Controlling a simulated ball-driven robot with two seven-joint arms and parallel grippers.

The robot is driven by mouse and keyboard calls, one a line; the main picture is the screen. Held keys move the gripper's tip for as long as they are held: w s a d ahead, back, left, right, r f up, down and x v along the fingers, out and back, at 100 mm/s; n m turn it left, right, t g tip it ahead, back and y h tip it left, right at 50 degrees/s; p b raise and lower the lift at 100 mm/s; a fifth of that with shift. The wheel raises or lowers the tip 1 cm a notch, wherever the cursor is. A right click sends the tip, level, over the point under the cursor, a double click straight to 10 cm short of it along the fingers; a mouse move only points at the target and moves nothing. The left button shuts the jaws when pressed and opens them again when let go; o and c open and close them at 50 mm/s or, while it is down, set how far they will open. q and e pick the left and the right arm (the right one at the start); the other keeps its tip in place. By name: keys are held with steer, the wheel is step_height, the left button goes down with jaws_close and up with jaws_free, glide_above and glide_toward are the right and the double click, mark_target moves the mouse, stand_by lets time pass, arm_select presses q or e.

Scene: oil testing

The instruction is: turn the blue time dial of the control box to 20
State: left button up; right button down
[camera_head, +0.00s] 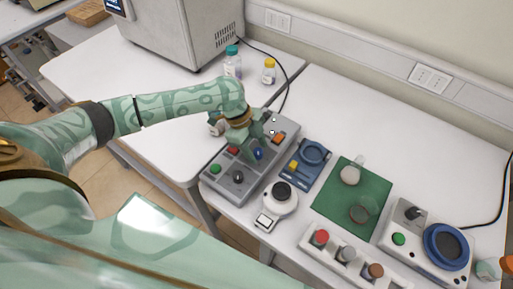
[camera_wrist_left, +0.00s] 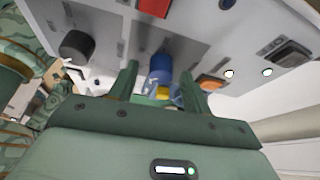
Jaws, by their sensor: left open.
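The grey control box (camera_head: 222,188) lies on the white table in the head view. Its blue time dial (camera_head: 257,154) shows just beside my left gripper (camera_head: 250,144), which is over the box. In the left wrist view, the blue dial (camera_wrist_left: 160,67) is between the two spread green fingers of the left gripper (camera_wrist_left: 163,80). The fingers appear apart from the dial's sides, and the left gripper is open. The dial's scale and its setting cannot be read. My right gripper is in neither view.
A red button (camera_wrist_left: 155,7), a black knob (camera_wrist_left: 77,46) and an orange switch (camera_wrist_left: 211,83) sit around the dial. A blue device (camera_head: 314,153) and a white device with a black knob (camera_head: 282,191) stand to the right. Bottles (camera_head: 232,62) stand behind.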

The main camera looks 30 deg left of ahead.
arm_select(q)
steer(key=shift+f, duration=0.1)
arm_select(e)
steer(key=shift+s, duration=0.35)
arm_select(q)
steer(key=c, duration=1)
steer(key=shift+m, duration=0.3)
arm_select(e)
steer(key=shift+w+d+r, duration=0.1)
arm_select(q)
steer(key=shift+w+m+g+p, duration=0.1)
steer(key=shift+m+g+p, duration=0.35)
steer(key=shift+m, duration=0.35)
steer(key=m+g, duration=0.1)
steer(key=m, duration=0.1)
steer(key=shift+d+m, duration=0.1)
steer(key=shift+m, duration=0.2)
steer(key=m+g+p, duration=0.1)
steer(key=m, duration=0.2)
steer(key=shift+w+m+y, duration=0.15)
steer(key=shift+m+y, duration=0.15)
steer(key=shift+y, duration=0.1)
steer(key=shift+m+g+y, duration=0.5)
steer(key=shift+m+g, duration=0.05)
steer(key=shift+m, duration=1.05)
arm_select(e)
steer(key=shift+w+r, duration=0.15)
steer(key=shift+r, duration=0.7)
